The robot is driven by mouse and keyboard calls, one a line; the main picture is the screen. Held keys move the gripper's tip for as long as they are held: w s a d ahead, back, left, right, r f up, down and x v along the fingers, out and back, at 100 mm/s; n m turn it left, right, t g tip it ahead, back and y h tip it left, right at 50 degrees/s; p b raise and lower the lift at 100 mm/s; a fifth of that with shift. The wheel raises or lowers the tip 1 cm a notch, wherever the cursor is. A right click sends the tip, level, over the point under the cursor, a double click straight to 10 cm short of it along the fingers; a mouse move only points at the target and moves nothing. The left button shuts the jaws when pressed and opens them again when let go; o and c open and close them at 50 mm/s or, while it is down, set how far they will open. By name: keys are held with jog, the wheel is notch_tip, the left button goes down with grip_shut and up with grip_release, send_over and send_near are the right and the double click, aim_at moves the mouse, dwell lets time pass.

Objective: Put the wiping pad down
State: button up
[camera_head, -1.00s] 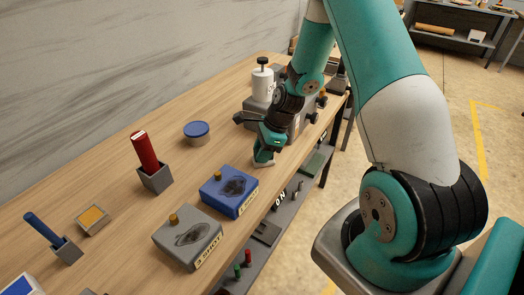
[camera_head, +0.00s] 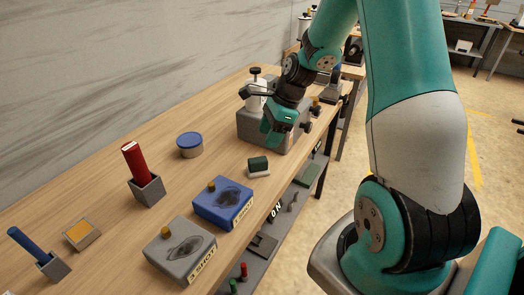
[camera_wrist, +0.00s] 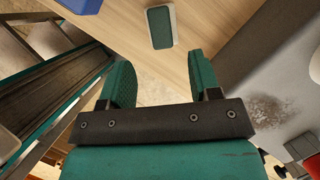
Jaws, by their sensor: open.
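The wiping pad (camera_head: 258,166), a small block with a dark green top and a pale base, sits on the wooden table near its front edge. It also shows in the wrist view (camera_wrist: 161,27), lying on the wood beyond my fingertips. My gripper (camera_head: 272,136) is above and beyond the pad, near the grey machine, and apart from the pad. In the wrist view my gripper (camera_wrist: 160,78) has its two green fingers spread with nothing between them.
A blue box (camera_head: 224,203) and a grey box (camera_head: 181,252) stand left of the pad. A grey machine (camera_head: 255,127) stands close behind my gripper. A blue-lidded tin (camera_head: 190,145) and a red cylinder in a holder (camera_head: 146,190) are farther left. Bare wood surrounds the pad.

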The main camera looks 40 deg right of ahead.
jog(key=s+a+r+n+g, duration=0.1)
jog(key=s+a+r+n, duration=0.2)
jog(key=a+r+n, duration=0.35)
jog(key=s+a+r+n, duration=0.3)
jog(key=a+r+n, duration=0.1)
jog(key=a+n, duration=0.4)
jog(key=s+a+r+n+g, duration=0.1)
jog(key=s+a+r+n, duration=0.3)
jog(key=s+a+n, duration=0.7)
jog(key=s+n, duration=0.3)
jog(key=n, duration=0.1)
jog(key=shift+s+n, duration=0.35)
jog(key=shift+s, duration=0.05)
